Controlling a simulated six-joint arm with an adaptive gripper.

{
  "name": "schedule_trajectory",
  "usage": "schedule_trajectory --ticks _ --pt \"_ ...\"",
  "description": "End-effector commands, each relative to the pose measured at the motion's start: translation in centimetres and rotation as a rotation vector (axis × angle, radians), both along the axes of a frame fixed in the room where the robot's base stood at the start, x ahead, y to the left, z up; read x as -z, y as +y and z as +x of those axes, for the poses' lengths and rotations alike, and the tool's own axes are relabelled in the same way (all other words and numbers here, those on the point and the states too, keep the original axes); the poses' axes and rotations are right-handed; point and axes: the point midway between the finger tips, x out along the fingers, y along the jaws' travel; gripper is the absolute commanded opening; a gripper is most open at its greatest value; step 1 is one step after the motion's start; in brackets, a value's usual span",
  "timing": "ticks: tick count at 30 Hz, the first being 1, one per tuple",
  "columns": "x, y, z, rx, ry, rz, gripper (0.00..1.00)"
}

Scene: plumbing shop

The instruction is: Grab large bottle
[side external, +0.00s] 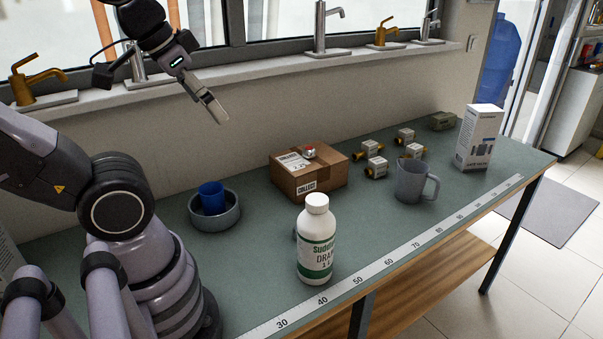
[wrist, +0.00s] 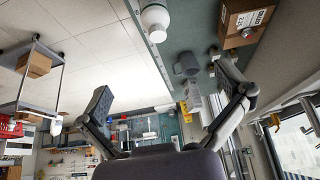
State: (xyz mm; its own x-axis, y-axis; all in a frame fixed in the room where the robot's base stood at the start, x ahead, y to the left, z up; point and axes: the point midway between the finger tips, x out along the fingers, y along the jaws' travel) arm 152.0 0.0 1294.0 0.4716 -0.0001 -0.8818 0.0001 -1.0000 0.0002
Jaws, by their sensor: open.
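The large bottle (side external: 316,240) is white with a white cap and a green-and-white label. It stands upright near the front edge of the bench in the side view. In the wrist view the bottle (wrist: 155,18) shows at the top, partly cut off by the frame. My gripper (side external: 214,109) hangs high above the back of the bench, up and left of the bottle and well apart from it. In the wrist view my gripper (wrist: 165,100) has its two fingers wide apart with nothing between them.
A cardboard box (side external: 308,174) with a small red-and-white item on top sits behind the bottle. A grey bowl (side external: 227,217) holds a blue cup (side external: 211,198). A grey jug (side external: 412,182), small boxed fittings (side external: 376,167) and a white carton (side external: 479,137) stand to the right. Taps line the sill.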

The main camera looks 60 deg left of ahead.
Motion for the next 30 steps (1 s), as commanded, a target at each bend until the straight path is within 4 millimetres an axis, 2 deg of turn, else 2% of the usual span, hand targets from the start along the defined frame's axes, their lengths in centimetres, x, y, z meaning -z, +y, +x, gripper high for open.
schedule_trajectory --ticks 5,11,21,26,30 --pt "1.1 -0.1 0.8 -0.04 0.104 -0.045 1.0" --pt "4.9 -0.4 3.2 -0.19 0.428 -0.248 1.0" --pt "12.4 0.2 7.9 -0.514 0.909 -0.784 1.0" --pt "16.5 1.4 10.0 -0.683 1.06 -1.09 1.0" --pt "20.6 2.8 11.4 -0.84 1.145 -1.378 1.0"
